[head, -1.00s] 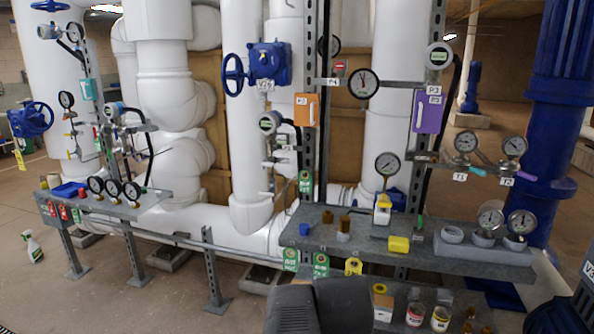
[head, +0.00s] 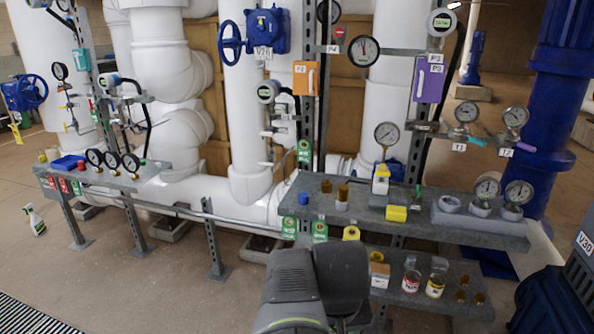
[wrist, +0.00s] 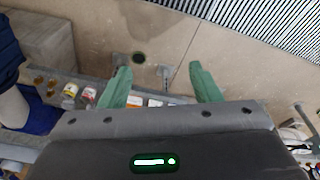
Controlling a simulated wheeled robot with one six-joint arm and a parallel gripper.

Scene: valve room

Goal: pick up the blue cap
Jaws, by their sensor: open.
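The blue cap (head: 303,198) is a small blue piece on the upper grey shelf (head: 460,233), near its left front corner in the head view. A brown piece stands to its right, apart from it. I cannot make out the blue cap in the wrist view. My gripper (wrist: 160,68) is open in the wrist view, its two green fingers spread and nothing held between them. It points down over the floor and the shelf edge. In the head view my arm rises in front of the shelves, below the blue cap, and the fingers are hidden.
Brown fittings (head: 343,192), a yellow block (head: 396,213) and a gauge (head: 386,134) share the upper shelf. Green tags (head: 289,226) hang at its front. The lower shelf holds cans (head: 411,281) and a box (head: 380,275). A vertical post (head: 307,110) rises behind the cap.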

